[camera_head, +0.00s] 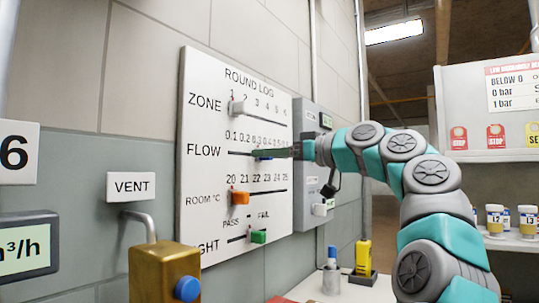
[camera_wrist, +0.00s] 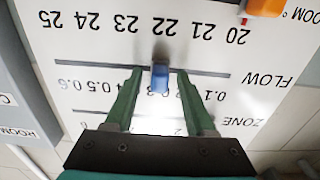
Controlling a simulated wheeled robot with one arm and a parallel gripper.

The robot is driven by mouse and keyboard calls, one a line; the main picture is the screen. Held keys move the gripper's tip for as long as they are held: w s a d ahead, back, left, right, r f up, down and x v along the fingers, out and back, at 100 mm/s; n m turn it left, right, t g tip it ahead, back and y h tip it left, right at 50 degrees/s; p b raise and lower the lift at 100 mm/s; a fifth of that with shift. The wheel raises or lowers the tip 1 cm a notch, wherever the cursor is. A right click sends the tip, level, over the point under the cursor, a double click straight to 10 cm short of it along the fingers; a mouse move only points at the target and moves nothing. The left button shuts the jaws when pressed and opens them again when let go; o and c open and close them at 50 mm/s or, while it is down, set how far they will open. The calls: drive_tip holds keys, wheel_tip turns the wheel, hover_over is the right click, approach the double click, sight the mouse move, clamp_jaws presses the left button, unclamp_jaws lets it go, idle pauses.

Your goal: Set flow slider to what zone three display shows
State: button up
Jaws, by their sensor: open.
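The flow slider's blue knob (camera_wrist: 160,77) sits on its slot in the round log board (camera_head: 205,85). It seems near 0.3, but my fingers partly cover the numbers. My gripper (camera_wrist: 160,72) is open, with one green finger on each side of the knob; I see small gaps and no clear contact. In the head view my gripper (camera_head: 272,153) reaches the flow row from the right and hides most of the knob. A display (camera_head: 25,247) at the left edge shows m³/h, cut off with no number visible. I cannot see a zone three reading.
A brass valve block (camera_head: 160,272) with a pipe stands front left. A grey panel (camera_head: 312,165) adjoins the board.

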drive_tip(key=b+v, duration=0.1)
drive_tip(key=v, duration=0.6)
drive_tip(key=shift+s+d, duration=0.15)
drive_tip(key=shift+d, duration=0.15)
